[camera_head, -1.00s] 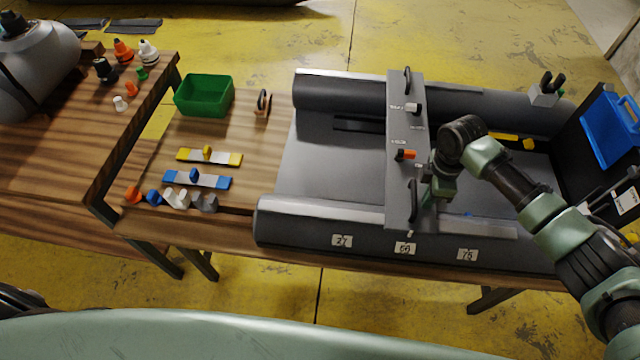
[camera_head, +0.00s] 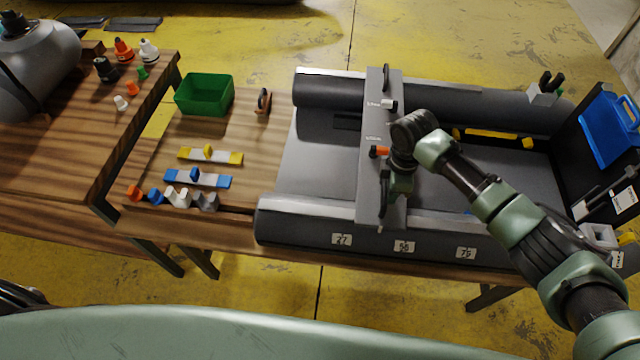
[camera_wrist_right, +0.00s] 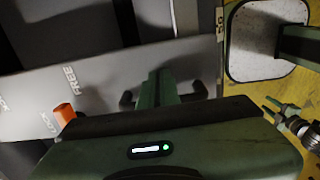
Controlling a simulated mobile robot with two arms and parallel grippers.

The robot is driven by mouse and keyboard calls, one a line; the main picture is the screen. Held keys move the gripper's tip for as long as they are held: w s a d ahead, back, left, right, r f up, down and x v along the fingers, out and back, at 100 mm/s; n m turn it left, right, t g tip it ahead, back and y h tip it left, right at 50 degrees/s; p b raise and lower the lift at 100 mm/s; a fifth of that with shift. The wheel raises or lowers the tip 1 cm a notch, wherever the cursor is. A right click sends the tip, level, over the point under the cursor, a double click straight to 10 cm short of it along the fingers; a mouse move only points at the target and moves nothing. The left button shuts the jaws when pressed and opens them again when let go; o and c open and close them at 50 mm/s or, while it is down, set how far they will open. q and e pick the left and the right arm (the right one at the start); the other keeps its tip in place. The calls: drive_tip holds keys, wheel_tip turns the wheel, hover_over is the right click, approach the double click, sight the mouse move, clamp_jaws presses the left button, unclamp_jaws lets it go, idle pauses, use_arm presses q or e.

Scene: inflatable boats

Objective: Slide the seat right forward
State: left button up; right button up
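The seat (camera_head: 372,120) is a grey plank lying across the grey inflatable boat (camera_head: 310,230), from tube to tube. It has a dark handle near each end and an orange knob (camera_head: 378,151). Its near end lies between the 27 label (camera_head: 341,240) and the middle label (camera_head: 403,247). My right gripper (camera_head: 392,192) is at the near handle. In the right wrist view, its fingers (camera_wrist_right: 160,88) cover the handle's middle, and dark handle ends show on both sides. The orange knob (camera_wrist_right: 65,113) sits near the printed words FREE and LOCK. My left gripper is out of view.
A green bin (camera_head: 204,95), a yellow-knobbed strip (camera_head: 225,157) and a blue-knobbed strip (camera_head: 212,181) lie on the table left of the boat. A blue case (camera_head: 608,122) stands at the right. The boat floor left of the seat (camera_head: 318,165) is clear.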

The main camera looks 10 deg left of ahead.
sight(374, 198)
drive_tip(key=shift+s+a, duration=0.1)
drive_tip(key=shift+a, duration=1.9)
drive_tip(key=shift+s+a+f+b, duration=0.1)
drive_tip(key=shift+a+b, duration=0.6)
drive_tip(key=shift+a, duration=1.95)
drive_tip(key=shift+a+b, duration=0.5)
drive_tip(key=shift+a, duration=1)
drive_tip(key=shift+s+a+b, duration=0.1)
drive_tip(key=shift+a+b, duration=1.25)
drive_tip(key=shift+a, duration=1.55)
drive_tip(key=shift+d+r+p, duration=0.2)
drive_tip(key=shift+d+p, duration=0.2)
drive_tip(key=shift+p, duration=0.15)
drive_tip(key=shift+d+p, duration=0.5)
drive_tip(key=shift+d, duration=0.15)
wheel_tip(374, 198, up, 9)
drive_tip(key=p, duration=0.8)
